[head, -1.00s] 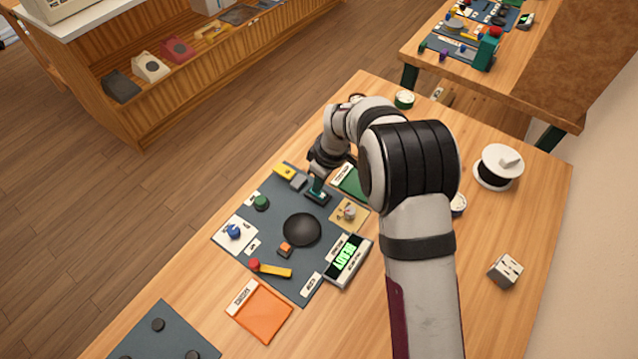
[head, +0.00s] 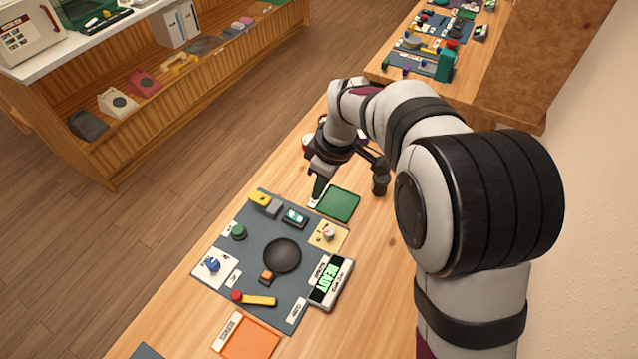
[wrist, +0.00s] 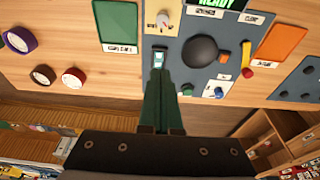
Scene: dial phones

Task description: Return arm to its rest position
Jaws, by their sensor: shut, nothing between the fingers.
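My gripper (head: 319,187) is shut and empty, above the table by the near corner of the green pad (head: 338,204). In the wrist view my gripper (wrist: 158,80) shows as two dark green fingers pressed together, pointing toward the grey mat. The dark grey mat (head: 252,262) lies on the wooden table. It carries a black dome (head: 282,255), a small lit device (head: 295,217), a blue knob (head: 213,264), a green knob (head: 238,232), and a red-and-yellow lever (head: 254,299). A display reading READY (head: 328,281) stands at the mat's right edge.
An orange tray (head: 245,338) lies at the front of the table. Another wooden table (head: 485,90) with similar panels stands behind. A wooden counter (head: 150,75) with phones on its shelf is at the left. Round objects (wrist: 42,75) lie on the table beyond the green pad.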

